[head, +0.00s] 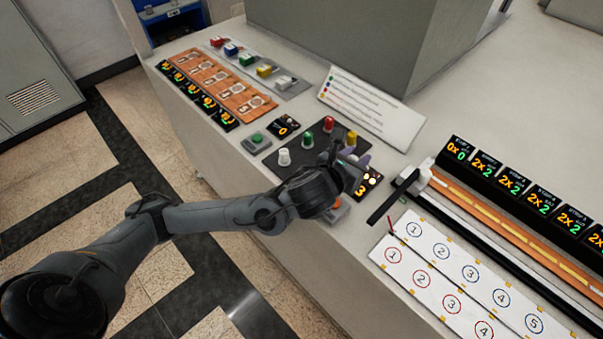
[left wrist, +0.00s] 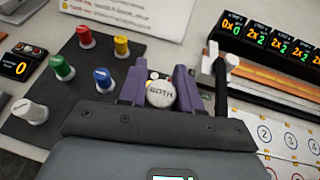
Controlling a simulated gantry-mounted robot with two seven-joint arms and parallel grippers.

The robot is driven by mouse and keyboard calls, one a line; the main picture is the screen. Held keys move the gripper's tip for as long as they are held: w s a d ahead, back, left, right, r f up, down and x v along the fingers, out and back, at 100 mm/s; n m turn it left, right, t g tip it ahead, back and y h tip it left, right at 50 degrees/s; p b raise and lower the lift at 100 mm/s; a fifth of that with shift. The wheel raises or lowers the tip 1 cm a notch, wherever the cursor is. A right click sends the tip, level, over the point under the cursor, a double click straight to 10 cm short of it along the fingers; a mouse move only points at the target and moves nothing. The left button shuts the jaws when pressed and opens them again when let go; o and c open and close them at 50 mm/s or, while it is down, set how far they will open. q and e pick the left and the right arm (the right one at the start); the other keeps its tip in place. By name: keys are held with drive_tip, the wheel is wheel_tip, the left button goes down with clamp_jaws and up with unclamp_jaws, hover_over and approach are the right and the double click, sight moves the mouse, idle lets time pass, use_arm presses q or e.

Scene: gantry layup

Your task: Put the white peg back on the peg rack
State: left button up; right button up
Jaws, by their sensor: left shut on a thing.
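My left gripper (left wrist: 160,90) is shut on a round white piece marked "BOTH" (left wrist: 160,95), which I take as the white peg. It shows between the purple fingers in the left wrist view; the gripper hides it in the head view. My left gripper (head: 350,160) is over the right end of a dark board, apparently the peg rack (head: 262,158). Red (head: 329,124), green (head: 307,139), yellow (head: 351,138) and white (head: 285,157) pegs stand on it. A blue peg (left wrist: 103,80) shows in the left wrist view. My right gripper is not in view.
A lit counter reading 3 (head: 361,189) lies beside the gripper. A leaning legend card (head: 371,108) stands behind the board. Numbered white strips (head: 440,275) and a row of displays (head: 511,178) are at right. A green button box (head: 256,142) is at left.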

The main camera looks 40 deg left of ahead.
use_arm(q)
drive_tip(key=shift+s+a+f, duration=0.1)
drive_tip(key=shift+a+f, duration=0.2)
drive_tip(key=shift+a, duration=0.1)
drive_tip(key=a+f, duration=0.2)
drive_tip(key=a, duration=0.1)
drive_tip(key=s+a+f+p, duration=0.1)
drive_tip(key=a+f, duration=0.1)
drive_tip(key=a, duration=0.1)
drive_tip(key=s+a+f+p, duration=0.1)
drive_tip(key=a+f, duration=0.1)
drive_tip(key=a, duration=0.2)
drive_tip(key=shift+s, duration=0.25)
drive_tip(key=shift+f, duration=2.05)
drive_tip(key=shift+f+b, duration=0.1)
drive_tip(key=shift+b, duration=0.2)
drive_tip(key=o, duration=1)
drive_tip(key=shift+o, duration=0.2)
